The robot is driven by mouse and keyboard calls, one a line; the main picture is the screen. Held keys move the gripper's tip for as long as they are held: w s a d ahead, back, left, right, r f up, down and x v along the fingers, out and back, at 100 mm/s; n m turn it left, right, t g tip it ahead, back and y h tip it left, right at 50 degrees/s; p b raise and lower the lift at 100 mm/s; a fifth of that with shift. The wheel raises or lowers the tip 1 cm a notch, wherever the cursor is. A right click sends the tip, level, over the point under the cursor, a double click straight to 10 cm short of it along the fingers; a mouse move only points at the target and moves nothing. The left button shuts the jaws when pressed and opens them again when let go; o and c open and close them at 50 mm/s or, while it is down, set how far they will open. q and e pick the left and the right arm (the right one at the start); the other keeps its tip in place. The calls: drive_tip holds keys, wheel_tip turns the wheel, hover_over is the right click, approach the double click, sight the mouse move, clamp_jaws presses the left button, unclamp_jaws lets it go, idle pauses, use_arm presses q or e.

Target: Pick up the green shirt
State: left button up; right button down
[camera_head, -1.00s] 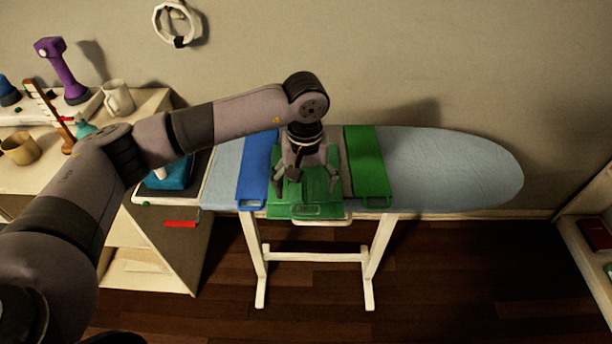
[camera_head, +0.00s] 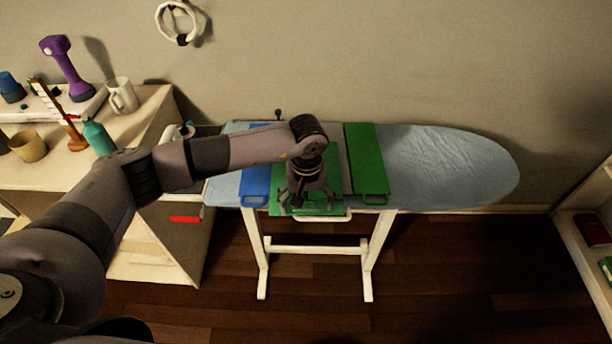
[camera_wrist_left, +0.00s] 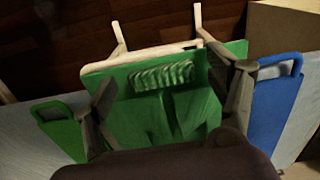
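The green shirt (camera_head: 334,165) lies flat and folded on the ironing board, between a blue panel and a green panel. It also shows in the left wrist view (camera_wrist_left: 150,112), with a ribbed lighter green patch near its front edge. My left gripper (camera_head: 305,203) is over the front part of the shirt, pointing down, and hides part of it. In the left wrist view the fingers of my left gripper (camera_wrist_left: 168,98) are spread apart with the shirt between and beneath them. I cannot tell whether the fingertips touch the cloth. My right gripper is out of view.
The blue panel (camera_head: 255,184) and green panel (camera_head: 366,160) have handles at their front edges. The pale blue ironing board (camera_head: 455,165) is clear on the right.

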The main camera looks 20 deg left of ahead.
use_arm(q)
drive_tip(key=c, duration=1.2)
drive_tip(key=shift+w+r, duration=0.1)
drive_tip(key=shift+r, duration=0.1)
